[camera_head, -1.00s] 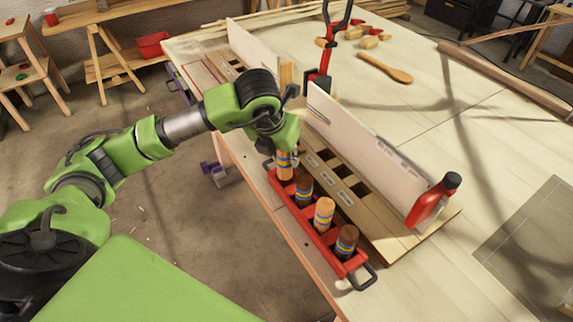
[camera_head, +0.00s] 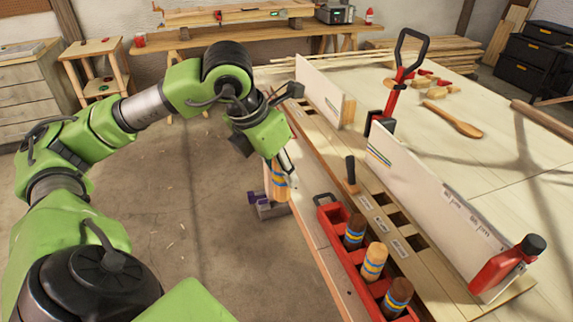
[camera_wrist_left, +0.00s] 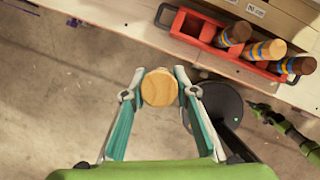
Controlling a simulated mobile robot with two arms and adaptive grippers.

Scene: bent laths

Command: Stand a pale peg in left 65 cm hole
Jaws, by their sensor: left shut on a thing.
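My left gripper (camera_head: 281,163) is shut on a pale peg (camera_head: 279,184) with blue and yellow bands. The peg hangs roughly upright beside the table's left edge, beyond the red tray; in the left wrist view its round pale end (camera_wrist_left: 159,88) sits between the fingers. The long board (camera_head: 440,268) has dark square holes (camera_head: 398,218) with small white labels, unreadable here. More of the board runs to the far end, partly hidden by my left arm. My right gripper is not in view.
The red tray (camera_head: 342,258) has an empty far compartment and holds a dark peg (camera_head: 354,232), a pale peg (camera_head: 374,262) and another dark peg (camera_head: 397,297). White upright panels (camera_head: 430,195), a red clamp (camera_head: 393,90) and a dark handle (camera_head: 351,170) stand near the holes.

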